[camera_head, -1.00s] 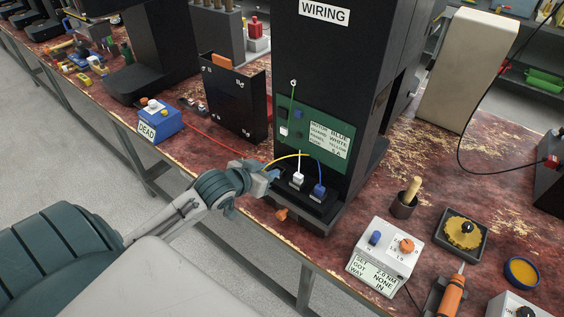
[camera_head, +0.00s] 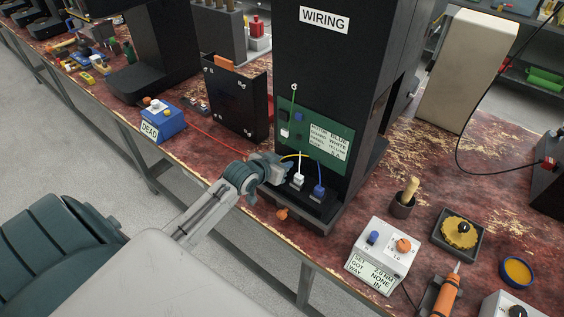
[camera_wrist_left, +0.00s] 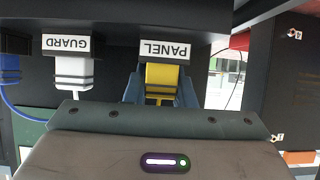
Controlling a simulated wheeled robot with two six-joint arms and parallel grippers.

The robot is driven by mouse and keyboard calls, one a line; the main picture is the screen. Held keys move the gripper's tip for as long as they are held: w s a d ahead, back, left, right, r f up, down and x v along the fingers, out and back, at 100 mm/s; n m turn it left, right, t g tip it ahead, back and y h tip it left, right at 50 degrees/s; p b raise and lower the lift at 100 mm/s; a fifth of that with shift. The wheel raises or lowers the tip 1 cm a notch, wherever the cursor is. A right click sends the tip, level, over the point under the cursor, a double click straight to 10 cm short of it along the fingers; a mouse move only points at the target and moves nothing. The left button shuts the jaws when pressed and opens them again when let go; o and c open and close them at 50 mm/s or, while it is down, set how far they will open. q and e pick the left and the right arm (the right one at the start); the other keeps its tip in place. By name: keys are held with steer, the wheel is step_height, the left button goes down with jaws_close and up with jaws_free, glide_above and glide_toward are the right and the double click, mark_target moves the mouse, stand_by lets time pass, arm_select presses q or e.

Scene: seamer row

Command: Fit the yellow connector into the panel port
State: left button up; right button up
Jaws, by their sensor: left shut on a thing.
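The yellow connector (camera_wrist_left: 165,77) is between the fingers of my left gripper (camera_wrist_left: 160,92) in the left wrist view, which looks upside down. It sits right at the PANEL label (camera_wrist_left: 166,52). The panel port is hidden behind it, so I cannot tell how deep the connector is. In the head view my left gripper (camera_head: 284,171) is at the left end of the port row on the black WIRING column (camera_head: 330,70). The yellow wire (camera_head: 292,156) arcs from the green board to the gripper. My right gripper is not in view.
A white connector (camera_wrist_left: 74,72) stands beside it at the GUARD label (camera_wrist_left: 67,43). A blue connector (camera_head: 319,191) is further right in the head view. An orange item (camera_head: 282,214) lies below the ports. A white control box (camera_head: 385,250) stands front right.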

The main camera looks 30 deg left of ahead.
arm_select(q)
steer(key=shift+f, duration=0.1)
steer(key=o, duration=1)
steer(key=v, duration=1.2)
steer(key=shift+b, duration=0.35)
